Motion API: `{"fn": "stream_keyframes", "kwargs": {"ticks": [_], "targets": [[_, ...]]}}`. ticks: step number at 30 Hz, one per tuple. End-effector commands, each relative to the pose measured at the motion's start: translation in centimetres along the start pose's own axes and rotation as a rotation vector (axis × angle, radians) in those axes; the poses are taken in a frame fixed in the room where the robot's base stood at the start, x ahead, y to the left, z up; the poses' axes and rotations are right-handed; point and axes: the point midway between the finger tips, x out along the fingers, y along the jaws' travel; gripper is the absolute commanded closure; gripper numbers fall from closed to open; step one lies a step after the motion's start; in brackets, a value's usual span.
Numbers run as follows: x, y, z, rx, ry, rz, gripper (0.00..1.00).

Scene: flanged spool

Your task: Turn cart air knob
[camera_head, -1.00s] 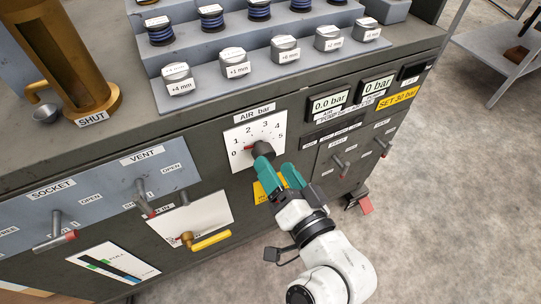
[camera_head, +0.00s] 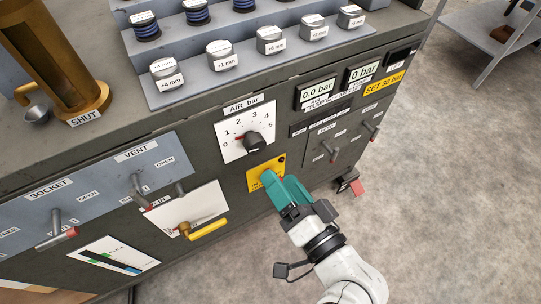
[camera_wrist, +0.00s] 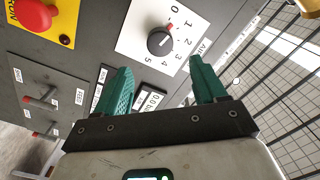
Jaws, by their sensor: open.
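The air knob (camera_head: 254,141) is dark and round, on a white dial plate (camera_head: 227,150) marked 0 to 5 under an "AIR bar" label. The pressure display (camera_head: 313,93) reads 0.0 bar.
A red button (camera_wrist: 33,15) on yellow shows left in the wrist view. A yellow-handled valve (camera_head: 208,229) and lever handles (camera_head: 138,188) stick out of the cart front. Metal blocks (camera_head: 270,40) stand on the stepped top.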

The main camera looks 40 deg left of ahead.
Motion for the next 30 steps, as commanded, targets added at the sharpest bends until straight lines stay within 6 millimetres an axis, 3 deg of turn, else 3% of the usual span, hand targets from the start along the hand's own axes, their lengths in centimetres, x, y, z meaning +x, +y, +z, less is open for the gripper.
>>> {"fn": "stream_keyframes", "kwargs": {"ticks": [1, 3, 12, 18, 25, 30], "targets": [[0.3, -1.1, -0.6, 0.073, -0.013, -0.004, 0.29], [0.7, -1.4, -0.5, 0.199, -0.025, -0.010, 0.29], [0.8, -1.6, -0.1, 0.779, -0.031, -0.011, 0.29], [0.2, -1.3, 0.1, 1.072, -0.002, -0.001, 0.29], [0.1, -0.7, 0.4, 1.194, 0.019, 0.001, 0.29], [1.9, -0.7, 0.4, 1.194, 0.016, -0.001, 0.29]]}}
